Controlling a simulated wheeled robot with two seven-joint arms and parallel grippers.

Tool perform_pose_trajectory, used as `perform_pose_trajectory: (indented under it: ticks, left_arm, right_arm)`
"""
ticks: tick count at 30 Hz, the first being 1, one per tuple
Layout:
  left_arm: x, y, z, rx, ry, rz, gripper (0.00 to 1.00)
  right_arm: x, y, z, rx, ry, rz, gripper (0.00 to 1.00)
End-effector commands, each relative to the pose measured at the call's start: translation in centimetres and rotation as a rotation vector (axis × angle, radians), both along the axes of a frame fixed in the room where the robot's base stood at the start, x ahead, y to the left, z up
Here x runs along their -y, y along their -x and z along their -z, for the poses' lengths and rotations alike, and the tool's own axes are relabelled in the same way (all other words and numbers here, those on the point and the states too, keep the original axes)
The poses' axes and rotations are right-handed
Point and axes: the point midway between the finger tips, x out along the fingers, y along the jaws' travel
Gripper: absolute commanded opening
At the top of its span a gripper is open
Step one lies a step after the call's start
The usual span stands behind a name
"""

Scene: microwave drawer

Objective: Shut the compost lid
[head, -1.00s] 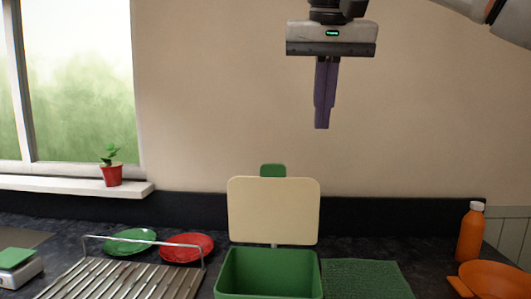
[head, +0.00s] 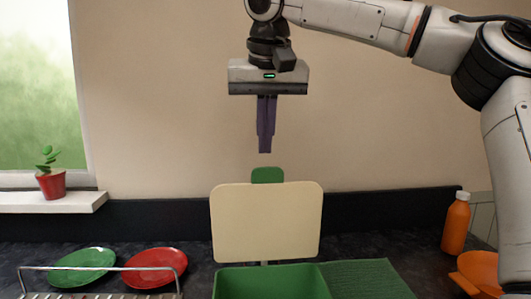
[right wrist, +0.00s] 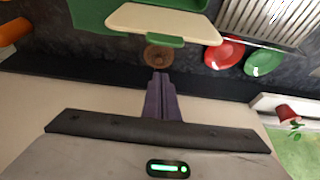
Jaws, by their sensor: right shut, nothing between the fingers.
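The compost bin is a green box (head: 272,284) on the dark counter. Its cream lid (head: 267,222) stands upright, open, at the bin's back edge, with a green tab (head: 267,175) on top. In the right wrist view the lid (right wrist: 165,20) and tab (right wrist: 165,40) show near the top. My right gripper (head: 265,151) points down with its purple fingers together and empty, just above the tab in the picture. In the right wrist view the shut fingertips (right wrist: 161,76) are near a round brown thing (right wrist: 158,57) behind the lid. My left gripper is not in view.
A green plate (head: 84,267) and a red plate (head: 155,268) lie left, by a metal rack (head: 100,268). A green mat (head: 365,278) lies right of the bin. An orange bottle (head: 456,222) and orange pan (head: 480,270) stand farther right. The wall is behind.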

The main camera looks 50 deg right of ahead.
Motion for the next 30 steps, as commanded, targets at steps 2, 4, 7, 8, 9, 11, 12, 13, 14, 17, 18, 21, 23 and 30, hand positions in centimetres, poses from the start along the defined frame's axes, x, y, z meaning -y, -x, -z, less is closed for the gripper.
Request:
perform_pose_trajectory:
  ticks: [2, 4, 7, 8, 9, 11, 12, 13, 14, 17, 18, 21, 23, 30]
  left_arm:
    - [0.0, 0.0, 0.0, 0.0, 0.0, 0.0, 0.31]
    - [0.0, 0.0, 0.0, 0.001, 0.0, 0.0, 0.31]
    - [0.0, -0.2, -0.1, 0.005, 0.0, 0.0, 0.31]
    - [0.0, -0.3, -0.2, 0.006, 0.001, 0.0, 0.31]
    - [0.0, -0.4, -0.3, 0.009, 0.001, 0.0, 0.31]
    - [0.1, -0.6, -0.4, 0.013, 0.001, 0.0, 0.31]
    - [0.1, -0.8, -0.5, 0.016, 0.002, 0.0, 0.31]
    - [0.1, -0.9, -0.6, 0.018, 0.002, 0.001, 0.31]
    - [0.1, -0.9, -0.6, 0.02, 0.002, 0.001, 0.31]
    - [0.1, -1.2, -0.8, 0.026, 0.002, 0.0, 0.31]
    - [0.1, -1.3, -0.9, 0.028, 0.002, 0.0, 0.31]
    - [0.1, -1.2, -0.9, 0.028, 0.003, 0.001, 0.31]
    - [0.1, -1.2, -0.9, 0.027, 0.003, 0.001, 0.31]
    - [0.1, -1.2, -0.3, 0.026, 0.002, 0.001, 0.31]
  right_arm:
    - [0.4, -0.4, 1.7, -0.004, -0.002, 0.0, 0.0]
    - [0.3, -0.3, 2.3, 0.0, 0.0, -0.003, 0.0]
    - [-0.8, 1.0, 2.2, 0.002, 0.0, -0.003, 0.0]
    - [-1.0, 1.3, 2.2, 0.002, 0.0, -0.003, 0.0]
    - [-1.3, 1.6, 2.1, 0.002, 0.0, -0.002, 0.0]
    - [-1.6, 2.0, 2.2, 0.001, 0.0, -0.001, 0.0]
    - [-1.8, 2.1, 2.2, 0.001, 0.0, 0.0, 0.0]
    - [-1.8, 2.3, 2.2, 0.001, 0.001, 0.0, 0.0]
    - [-1.9, 2.3, 2.3, 0.0, 0.0, 0.001, 0.0]
    - [-2.0, 2.5, 2.3, 0.001, 0.0, 0.002, 0.0]
    - [-2.0, 2.5, 2.3, 0.0, -0.001, 0.002, 0.0]
    - [-2.0, 2.5, 2.3, 0.001, 0.0, 0.002, 0.0]
    - [-2.0, 2.4, 2.2, 0.001, 0.0, 0.002, 0.0]
    - [-1.8, 2.6, 2.4, 0.029, 0.026, 0.012, 0.0]
